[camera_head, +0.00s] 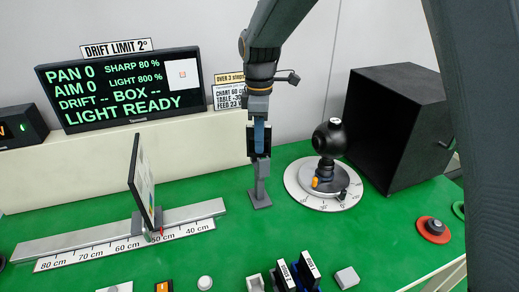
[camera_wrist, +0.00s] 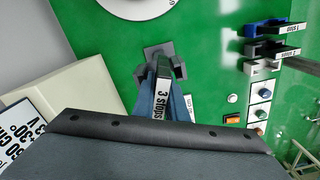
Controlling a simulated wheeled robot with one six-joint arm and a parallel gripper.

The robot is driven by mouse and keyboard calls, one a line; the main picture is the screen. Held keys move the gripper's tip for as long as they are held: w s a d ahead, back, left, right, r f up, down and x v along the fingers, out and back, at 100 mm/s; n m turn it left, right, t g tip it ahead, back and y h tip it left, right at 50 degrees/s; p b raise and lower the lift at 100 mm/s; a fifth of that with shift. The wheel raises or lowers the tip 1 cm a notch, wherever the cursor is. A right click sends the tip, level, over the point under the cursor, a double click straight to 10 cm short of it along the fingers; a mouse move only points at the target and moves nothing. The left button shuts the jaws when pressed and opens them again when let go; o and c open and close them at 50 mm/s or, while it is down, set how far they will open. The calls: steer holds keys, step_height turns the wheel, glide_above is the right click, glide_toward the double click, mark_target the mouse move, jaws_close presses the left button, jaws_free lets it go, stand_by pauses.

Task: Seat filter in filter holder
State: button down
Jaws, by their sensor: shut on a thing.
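My gripper (camera_head: 260,133) points down and is shut on a dark filter labelled "3 stops" (camera_wrist: 162,90). In the head view the filter's dark frame (camera_head: 250,142) shows beside the blue finger. The grey filter holder (camera_head: 260,184) stands on the green table directly below; its base and clip also show in the wrist view (camera_wrist: 157,51). The filter's lower end is at the holder's top. I cannot tell whether it sits inside the clip or just above it, as the fingers hide part of the join.
A black camera ball (camera_head: 330,138) on a round dial stands right of the holder, before a black box (camera_head: 398,125). A chart panel (camera_head: 143,185) on a scale rail is left. In front is a filter rack (camera_head: 283,278) with labelled filters. A screen (camera_head: 125,88) reads "LIGHT READY".

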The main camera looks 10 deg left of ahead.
mark_target(260, 156)
steer(key=shift+f+p, duration=0.4)
steer(key=shift+f, duration=1.35)
steer(key=shift+f, duration=0.2)
steer(key=c, duration=2)
jaws_free()
steer(key=shift+c, duration=0.2)
steer(key=shift+r, duration=0.1)
step_height(260, 156, up, 12)
steer(key=b, duration=0.3)
steer(key=shift+r, duration=0.1)
steer(key=s+d+f+m, duration=0.4)
steer(key=d+f+m, duration=0.1)
steer(key=d, duration=0.4)
steer(key=s+d+f+m, duration=0.4)
steer(key=d+f+m, duration=0.15)
steer(key=d, duration=0.35)
steer(key=s+d+f+m, duration=0.5)
steer(key=s+d+m, duration=0.3)
steer(key=s, duration=0.3)
steer(key=shift+d+t, duration=0.4)
steer(key=shift+d, duration=0.05)
